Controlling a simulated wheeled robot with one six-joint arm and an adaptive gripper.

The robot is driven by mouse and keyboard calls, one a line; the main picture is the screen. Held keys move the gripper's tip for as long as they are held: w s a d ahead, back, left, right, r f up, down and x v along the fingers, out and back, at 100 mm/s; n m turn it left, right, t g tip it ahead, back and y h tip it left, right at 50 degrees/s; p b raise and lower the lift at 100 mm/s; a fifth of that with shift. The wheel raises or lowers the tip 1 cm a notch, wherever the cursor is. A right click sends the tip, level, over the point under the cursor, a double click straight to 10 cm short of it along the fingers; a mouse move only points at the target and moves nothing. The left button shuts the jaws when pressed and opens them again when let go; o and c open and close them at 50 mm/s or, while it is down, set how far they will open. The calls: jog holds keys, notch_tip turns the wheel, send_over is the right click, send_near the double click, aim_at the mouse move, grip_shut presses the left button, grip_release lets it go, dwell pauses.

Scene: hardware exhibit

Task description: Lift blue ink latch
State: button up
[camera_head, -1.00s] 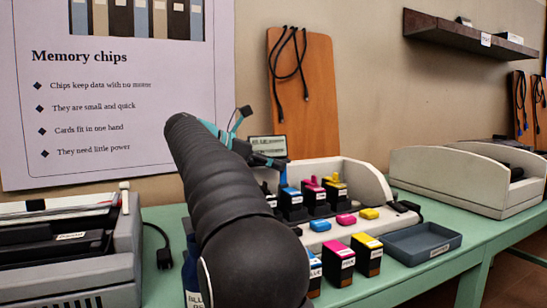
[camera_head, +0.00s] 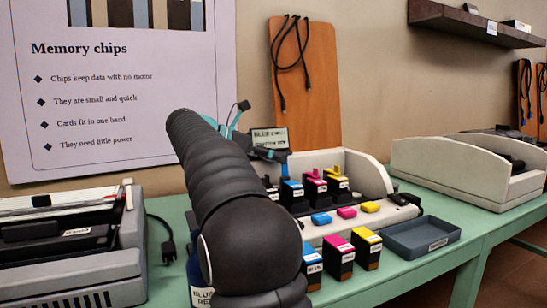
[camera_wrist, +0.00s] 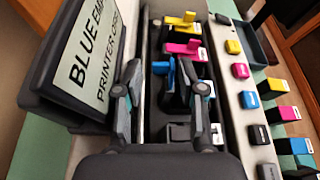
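The blue ink latch (camera_head: 284,164) stands above the blue cartridge (camera_head: 291,190) in the open printer (camera_head: 362,178). In the wrist view the blue latch (camera_wrist: 165,68) shows between and just beyond my fingertips. My gripper (camera_wrist: 160,84) is open, one finger beside the sign and the other over the cartridge row. I cannot tell whether a finger touches the latch. In the head view my arm hides most of the gripper. The magenta latch (camera_wrist: 184,48) and yellow latch (camera_wrist: 181,20) lie beyond the blue one.
A sign reading "BLUE EMPTY" (camera_wrist: 88,55) stands close to my left finger. Coloured buttons, one blue (camera_head: 321,219), line the printer's front. Spare cartridges, one yellow (camera_head: 367,247), stand before it, beside a grey tray (camera_head: 423,237). A grey machine (camera_head: 70,250) is at left.

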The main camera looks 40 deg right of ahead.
jog(key=v, duration=0.7)
jog(key=shift+a, duration=0.25)
jog(key=shift+d, duration=0.1)
